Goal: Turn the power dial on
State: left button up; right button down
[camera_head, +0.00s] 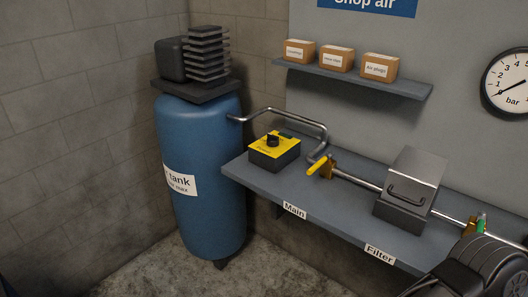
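The power dial (272,140) is a black knob on the yellow top of a dark control box (270,160). The box sits near the left end of the grey bench, and the lettering on its yellow plate is too small to read. I cannot tell which setting the knob points to. Nothing touches the dial. A dark rounded part at the lower right corner looks like a link of my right arm, well away from the box. No fingers of my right gripper can be made out there. My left gripper is not in view.
A blue tank (205,140) with a compressor stands left of the bench (258,182). A bent pipe (300,117) passes behind the box. A yellow valve handle (317,166) and a grey metal housing (410,183) lie to its right. A shelf (350,79) with boxes hangs above.

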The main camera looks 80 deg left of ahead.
aim_at(272, 140)
jog(key=u, duration=2.8)
